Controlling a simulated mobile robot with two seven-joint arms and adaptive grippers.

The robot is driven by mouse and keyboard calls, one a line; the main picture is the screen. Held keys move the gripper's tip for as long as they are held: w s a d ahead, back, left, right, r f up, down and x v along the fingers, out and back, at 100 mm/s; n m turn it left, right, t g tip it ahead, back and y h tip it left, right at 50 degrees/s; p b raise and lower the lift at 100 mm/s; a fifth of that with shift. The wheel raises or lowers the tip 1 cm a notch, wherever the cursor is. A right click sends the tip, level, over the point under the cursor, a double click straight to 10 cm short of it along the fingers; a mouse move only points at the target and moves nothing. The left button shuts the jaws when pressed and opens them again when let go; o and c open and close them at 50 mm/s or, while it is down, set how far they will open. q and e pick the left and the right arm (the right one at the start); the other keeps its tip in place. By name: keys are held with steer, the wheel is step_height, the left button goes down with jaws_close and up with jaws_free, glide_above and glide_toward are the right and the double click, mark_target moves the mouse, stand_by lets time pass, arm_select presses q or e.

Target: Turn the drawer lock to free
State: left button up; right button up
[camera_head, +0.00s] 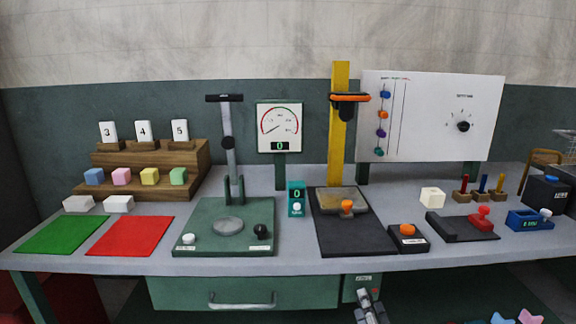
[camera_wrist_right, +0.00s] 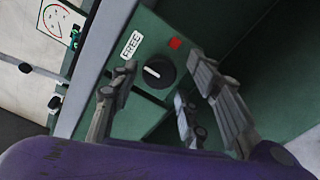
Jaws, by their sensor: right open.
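The drawer lock is a round black knob (camera_wrist_right: 160,73) with a short white mark, on a green panel in the right wrist view. In the head view my right gripper (camera_head: 369,296) is in front of the lock panel (camera_head: 362,281) and hides the knob. My left gripper is not in view.
The green drawer (camera_head: 180,292) with its bar handle (camera_head: 243,305) is left of the lock, under the grey bench (camera_head: 290,264). Presses, coloured mats and blocks stand on the bench. Pink and blue star-like pieces (camera_head: 530,317) lie low at the right.

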steer(key=s, duration=0.4)
steer(key=shift+s, duration=0.3)
